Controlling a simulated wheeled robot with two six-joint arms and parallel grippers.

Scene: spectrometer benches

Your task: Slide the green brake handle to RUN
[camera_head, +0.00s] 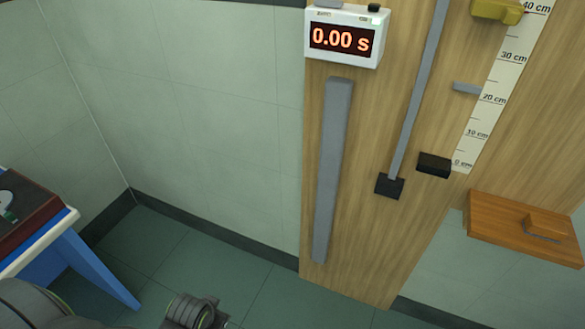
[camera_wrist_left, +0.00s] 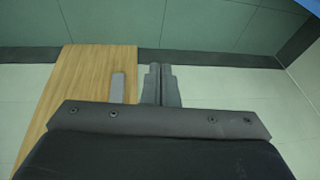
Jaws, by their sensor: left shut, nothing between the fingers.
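No green brake handle can be made out in either view. A tall wooden board (camera_head: 285,255) stands against the wall in the head view. It carries a long grey bar (camera_head: 333,165), a thin grey rail (camera_head: 418,95) ending in a dark block (camera_head: 389,186), and another black block (camera_head: 434,164) by the scale's 0 cm end. My left gripper (camera_wrist_left: 161,72) shows in the left wrist view with its two fingers together and nothing between them. The board (camera_wrist_left: 90,75) is beside it there. My right gripper is in neither view.
A white timer (camera_head: 345,36) reads 0.00 s. A scale strip (camera_head: 490,95) and a yellow part (camera_head: 497,10) are at upper right. A wooden shelf (camera_head: 490,222) juts out at right. A blue-legged table (camera_head: 60,235) bears a dark red box (camera_head: 30,225) at left.

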